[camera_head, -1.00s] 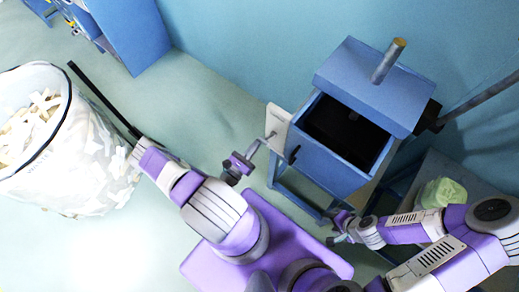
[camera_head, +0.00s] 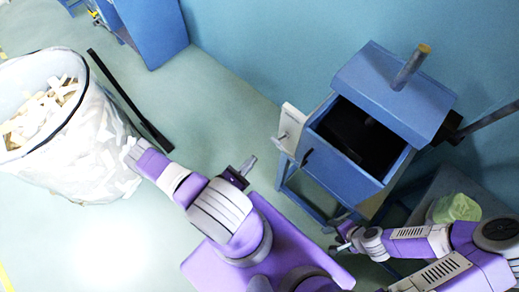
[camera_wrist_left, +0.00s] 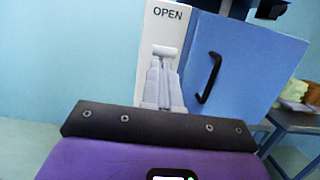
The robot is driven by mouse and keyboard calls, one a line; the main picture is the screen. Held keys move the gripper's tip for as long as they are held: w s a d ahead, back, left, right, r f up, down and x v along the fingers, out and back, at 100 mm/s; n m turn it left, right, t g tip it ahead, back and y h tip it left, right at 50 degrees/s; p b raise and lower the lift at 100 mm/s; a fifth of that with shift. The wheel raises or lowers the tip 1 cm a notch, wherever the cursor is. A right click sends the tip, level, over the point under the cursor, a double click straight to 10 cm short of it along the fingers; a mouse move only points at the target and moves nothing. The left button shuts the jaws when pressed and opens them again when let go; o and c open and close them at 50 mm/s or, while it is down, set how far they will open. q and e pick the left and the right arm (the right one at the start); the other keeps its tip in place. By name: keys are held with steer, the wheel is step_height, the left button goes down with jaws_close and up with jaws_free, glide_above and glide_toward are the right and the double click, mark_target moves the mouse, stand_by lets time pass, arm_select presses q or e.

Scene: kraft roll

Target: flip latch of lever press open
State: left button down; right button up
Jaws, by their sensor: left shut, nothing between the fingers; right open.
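The lever press is a blue box (camera_head: 345,150) with an open dark top and a blue lid part (camera_head: 385,92) above it. A white latch plate (camera_head: 294,119) stands on its left side; a small latch handle (camera_head: 283,137) sticks out of it. In the left wrist view the plate (camera_wrist_left: 151,37) reads "OPEN" above the pale latch handle (camera_wrist_left: 165,50). My left gripper (camera_head: 251,162) is shut and empty, apart from the plate. In the left wrist view its fingers (camera_wrist_left: 160,64) point at the plate just below the handle. My right gripper (camera_head: 338,241) is open, below the press.
A clear bin (camera_head: 105,165) of pale scraps stands at the left. A black handle (camera_wrist_left: 209,78) is on the blue front. A green bundle (camera_head: 456,207) sits on a side table at the right. Open floor lies left of the press.

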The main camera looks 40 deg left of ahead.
arm_select(q)
steer(key=s, duration=0.2)
steer(key=s+r, duration=0.1)
steer(key=s, duration=0.1)
steer(key=shift+s+r, duration=0.1)
steer(key=shift+s, duration=0.15)
stand_by(0.3)
